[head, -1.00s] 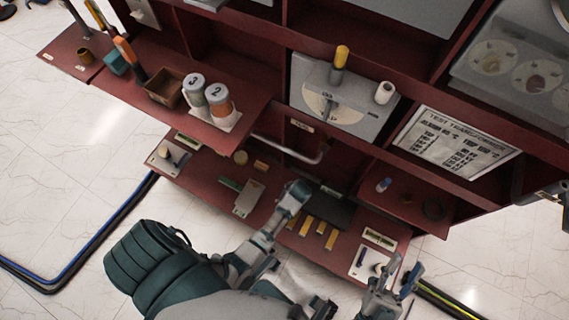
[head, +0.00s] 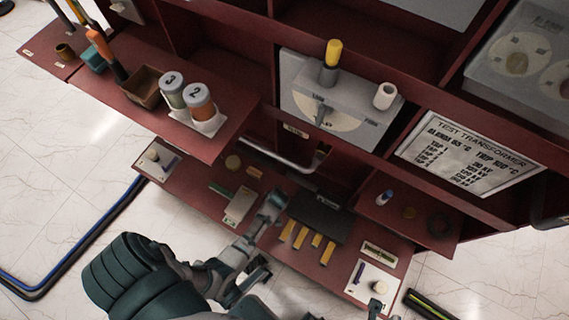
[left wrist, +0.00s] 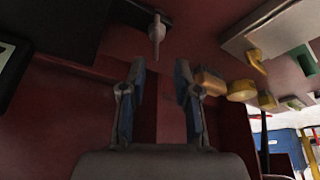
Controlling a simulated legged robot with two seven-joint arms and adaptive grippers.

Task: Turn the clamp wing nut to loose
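My left gripper (head: 273,203) reaches over the lower red shelf, between a grey block and a dark box. In the left wrist view its two fingers (left wrist: 157,95) are apart with nothing between them. A small pale lever-like piece (left wrist: 157,35) shows ahead of the fingertips, beside a dark block; it may be the clamp wing nut, but I cannot tell for certain. It is apart from the fingers. The head view does not show the wing nut clearly. Only a small part of my right gripper (head: 375,308) shows at the bottom edge.
The dark box (head: 318,215) has several yellow bars in front. The grey block (head: 239,206) stands left of my left gripper. A dial panel (head: 340,105) is above, and numbered canisters (head: 198,104) stand on the upper left shelf. Tiled floor (head: 60,190) is open at left.

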